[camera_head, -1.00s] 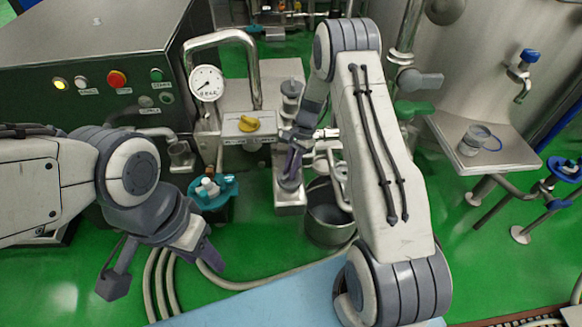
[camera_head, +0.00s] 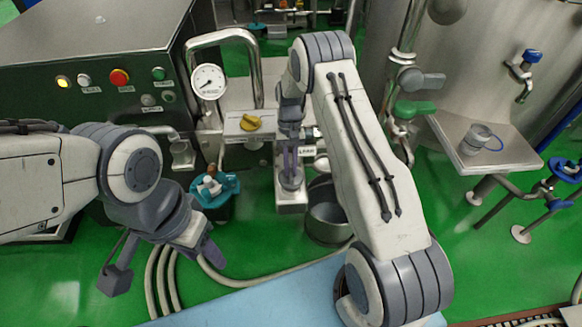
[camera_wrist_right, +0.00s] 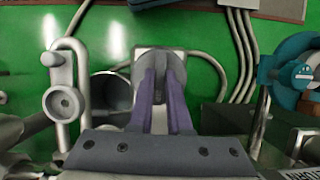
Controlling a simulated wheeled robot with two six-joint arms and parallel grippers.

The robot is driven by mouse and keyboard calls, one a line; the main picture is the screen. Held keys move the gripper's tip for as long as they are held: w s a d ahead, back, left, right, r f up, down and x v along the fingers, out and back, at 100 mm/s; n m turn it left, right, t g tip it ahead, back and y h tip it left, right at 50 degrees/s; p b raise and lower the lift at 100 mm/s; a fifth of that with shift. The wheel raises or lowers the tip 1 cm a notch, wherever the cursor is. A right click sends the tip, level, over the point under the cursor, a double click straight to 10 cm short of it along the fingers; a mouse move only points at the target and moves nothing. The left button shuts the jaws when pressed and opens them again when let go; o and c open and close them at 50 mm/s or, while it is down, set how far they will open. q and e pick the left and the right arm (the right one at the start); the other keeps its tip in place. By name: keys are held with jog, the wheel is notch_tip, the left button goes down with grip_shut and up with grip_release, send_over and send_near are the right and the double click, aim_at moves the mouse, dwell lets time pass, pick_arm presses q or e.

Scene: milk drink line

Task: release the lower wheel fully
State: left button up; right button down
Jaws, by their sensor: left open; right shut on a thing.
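How far the wheel is turned cannot be told. My left gripper (camera_head: 162,268) is open and empty at the lower left, above the floor and hoses, well apart from the wheel.
A steel pot (camera_head: 326,222) stands right of the wheel. A teal caddy (camera_head: 215,200) stands to its left. A pressure gauge (camera_head: 208,82) and yellow knob (camera_head: 250,122) are above. A steel side table (camera_head: 500,152) holds a small cup (camera_head: 475,140). Hoses (camera_head: 170,285) lie on the green floor.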

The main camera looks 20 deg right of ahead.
jog(key=shift+w+n, duration=0.1)
jog(key=shift+n, duration=0.2)
jog(key=c, duration=0.9)
grip_release()
jog(key=shift+o, duration=0.2)
jog(key=shift+r, duration=0.1)
jog(key=v, duration=1)
jog(key=shift+r+b, duration=0.15)
jog(key=shift+b, duration=0.25)
jog(key=shift+a, duration=0.1)
